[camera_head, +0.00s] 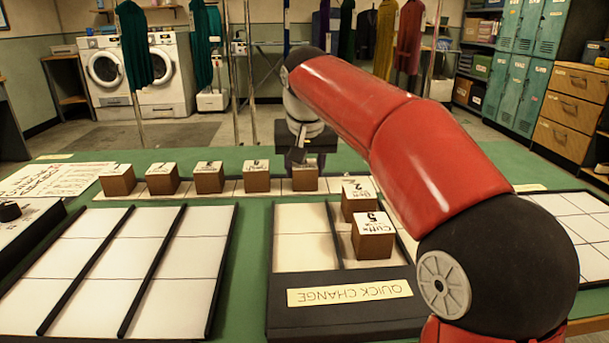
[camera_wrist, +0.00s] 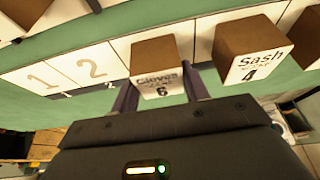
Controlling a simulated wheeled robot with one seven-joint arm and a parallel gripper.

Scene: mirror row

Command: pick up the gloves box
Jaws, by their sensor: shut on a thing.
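The gloves box (camera_wrist: 158,62) is a brown block with a white label reading "Gloves 6". In the wrist view it sits between the two dark fingers of my gripper (camera_wrist: 158,95), which is shut on it. In the head view the same box (camera_head: 305,179) is at the right end of a row of brown boxes, and my gripper (camera_head: 306,152) is just behind and above it. The fingers are partly hidden there. The box appears to be at the white strip; I cannot tell whether it is clear of it.
The sash box (camera_wrist: 256,52) stands beside the gloves box. Boxes 2 (camera_head: 358,188) and "Cuffs 5" (camera_head: 373,226) stand in the tray marked "QUICK CHANGE" (camera_head: 340,305). A divided tray (camera_head: 120,262) is at left. Strip cells 1 and 2 (camera_wrist: 92,68) are empty.

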